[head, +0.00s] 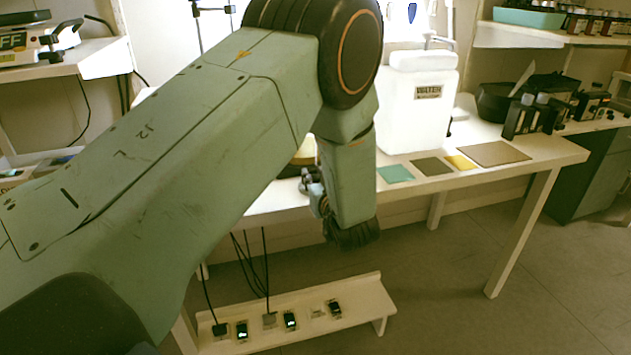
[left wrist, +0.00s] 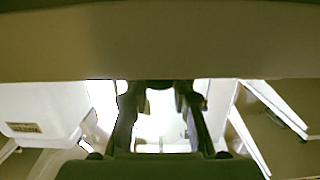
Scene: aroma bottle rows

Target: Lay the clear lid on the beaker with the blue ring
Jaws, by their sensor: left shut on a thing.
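My left arm crosses the head view from the left and hides much of the table's left part. My left gripper (left wrist: 160,115) shows in the left wrist view with its two dark fingers apart and a bright, washed-out area between them. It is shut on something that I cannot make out. In the head view the wrist hangs down in front of the table's front edge, and the fingertips are not clear. I cannot make out the clear lid or the beaker with the blue ring in either view. My right gripper is not in view.
A white water container (head: 418,110) stands on the white table (head: 545,150). Flat green (head: 395,173), brown (head: 432,166), yellow (head: 461,162) and tan (head: 494,153) squares lie there. Dark bottle racks (head: 535,115) stand at the right. A low bench (head: 362,296) with small devices is below.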

